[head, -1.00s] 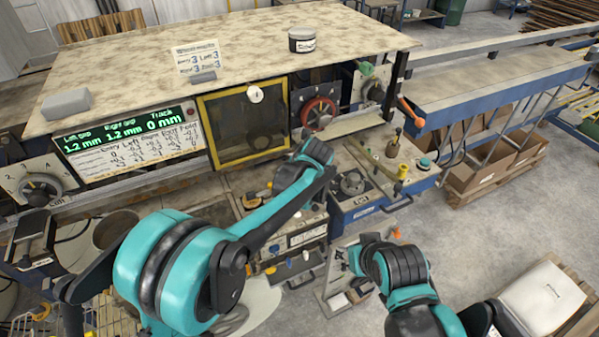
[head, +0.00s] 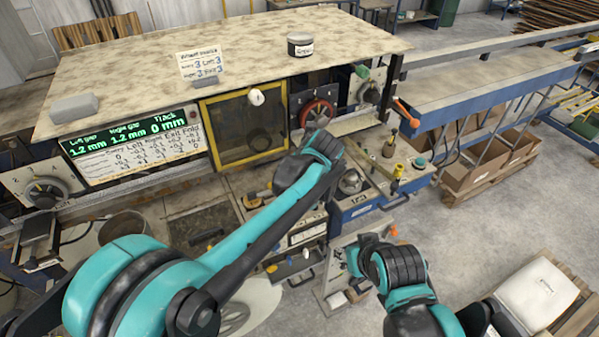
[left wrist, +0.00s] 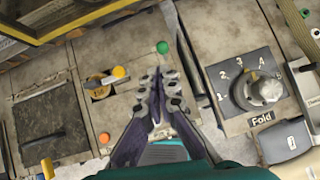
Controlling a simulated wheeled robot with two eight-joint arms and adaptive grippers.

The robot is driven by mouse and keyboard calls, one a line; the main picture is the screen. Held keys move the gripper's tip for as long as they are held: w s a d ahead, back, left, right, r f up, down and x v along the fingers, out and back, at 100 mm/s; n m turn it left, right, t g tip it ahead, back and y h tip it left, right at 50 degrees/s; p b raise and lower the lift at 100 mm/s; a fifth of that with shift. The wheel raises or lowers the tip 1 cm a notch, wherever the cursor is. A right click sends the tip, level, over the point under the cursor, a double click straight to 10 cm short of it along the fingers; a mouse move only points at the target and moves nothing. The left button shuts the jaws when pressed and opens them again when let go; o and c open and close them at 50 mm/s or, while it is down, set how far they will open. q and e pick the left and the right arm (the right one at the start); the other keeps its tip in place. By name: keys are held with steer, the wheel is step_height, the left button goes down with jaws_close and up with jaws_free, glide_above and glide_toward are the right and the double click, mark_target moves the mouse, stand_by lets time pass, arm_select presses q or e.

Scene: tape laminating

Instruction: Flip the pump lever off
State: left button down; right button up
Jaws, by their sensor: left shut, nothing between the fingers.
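In the left wrist view, a small lever with a yellow-orange knob (left wrist: 119,72) lies beside a round yellowish plate (left wrist: 98,86) on the machine top; its label is too small to read, so I cannot tell for sure that it is the pump lever. The yellow piece (head: 258,198) also shows left of my left arm in the head view. My left gripper (left wrist: 160,78) is shut and empty, right of that knob and just below a green knob (left wrist: 162,47). In the head view my left wrist hides its fingers. My right gripper (head: 350,258) is low at centre, its fingers unclear.
A dial marked Fold (left wrist: 258,88) stands right of my left gripper. An orange knob (left wrist: 104,138) is at lower left.

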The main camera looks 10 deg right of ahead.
arm_select(q)
steer(key=r, duration=0.2)
steer(key=s+r, duration=0.1)
steer(key=r, duration=0.1)
steer(key=shift+s, duration=0.2)
steer(key=shift+w+d, duration=0.1)
